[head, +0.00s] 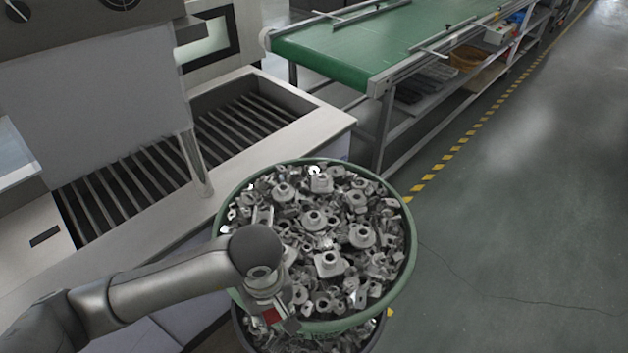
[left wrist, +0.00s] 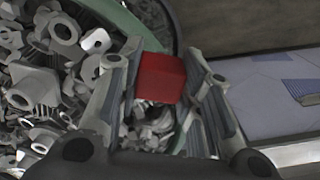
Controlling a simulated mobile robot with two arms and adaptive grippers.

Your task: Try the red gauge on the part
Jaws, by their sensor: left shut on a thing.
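The red gauge (left wrist: 160,78) is a small red block between the fingers of my left gripper (left wrist: 163,68), which is shut on it. In the head view only a bit of the red gauge (head: 271,315) shows, below my left wrist. My left gripper (head: 284,318) is over the near left rim of a round green bin (head: 408,250). The bin is heaped with grey metal parts (head: 330,264), with flanges, bosses and holes. I cannot tell which of them is the part. No part is visibly touching the gauge. My right gripper is out of view.
A second, darker bin with metal parts (head: 378,335) stands under the green one. Left is a slatted tank (head: 240,125) with a pale rim. A green conveyor (head: 375,40) stands behind. The floor at right (head: 530,220) is clear beyond a yellow-black line.

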